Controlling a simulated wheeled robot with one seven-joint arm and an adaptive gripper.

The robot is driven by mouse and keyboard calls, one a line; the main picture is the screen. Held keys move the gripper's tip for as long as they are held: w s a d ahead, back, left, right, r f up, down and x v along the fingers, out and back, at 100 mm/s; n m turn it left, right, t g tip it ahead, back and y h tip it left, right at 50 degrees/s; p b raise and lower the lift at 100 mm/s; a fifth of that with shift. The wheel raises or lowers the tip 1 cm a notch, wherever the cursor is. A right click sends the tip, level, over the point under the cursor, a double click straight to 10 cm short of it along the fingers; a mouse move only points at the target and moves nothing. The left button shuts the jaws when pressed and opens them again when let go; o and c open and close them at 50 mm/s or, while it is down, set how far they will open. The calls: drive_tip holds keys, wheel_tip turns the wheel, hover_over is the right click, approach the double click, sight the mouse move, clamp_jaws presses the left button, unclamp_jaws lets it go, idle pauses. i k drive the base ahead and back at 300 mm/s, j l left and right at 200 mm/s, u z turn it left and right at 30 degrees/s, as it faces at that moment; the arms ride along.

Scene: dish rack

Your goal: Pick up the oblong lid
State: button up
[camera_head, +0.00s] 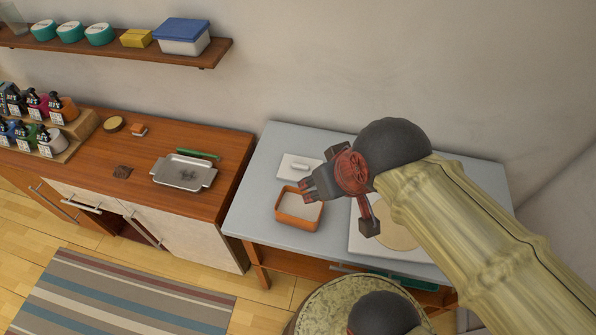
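A flat white rectangular piece with a raised white handle, which looks like the oblong lid (288,173), lies on the grey-blue table. Its right side is near my gripper, which may hide part of its edge. My gripper (338,208) is red and dark grey and hangs over the table to the right of the lid. One finger reaches left and the other points down, spread wide apart. Nothing shows between them. The gripper appears apart from the lid, but the exact height gap cannot be told.
An orange rectangular dish (281,212) with a pale inside sits just in front of the lid. A white board with a round tan piece (397,236) lies right, partly behind my arm. A metal tray (163,176) is on the wooden counter. A round green-mottled top (318,310) stands in front.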

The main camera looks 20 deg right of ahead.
sight(293, 169)
drive_tip(key=i+j+z, duration=0.1)
drive_tip(key=j, duration=0.3)
drive_tip(key=i+j+z, duration=0.25)
drive_tip(key=j, duration=0.55)
drive_tip(key=i, duration=0.1)
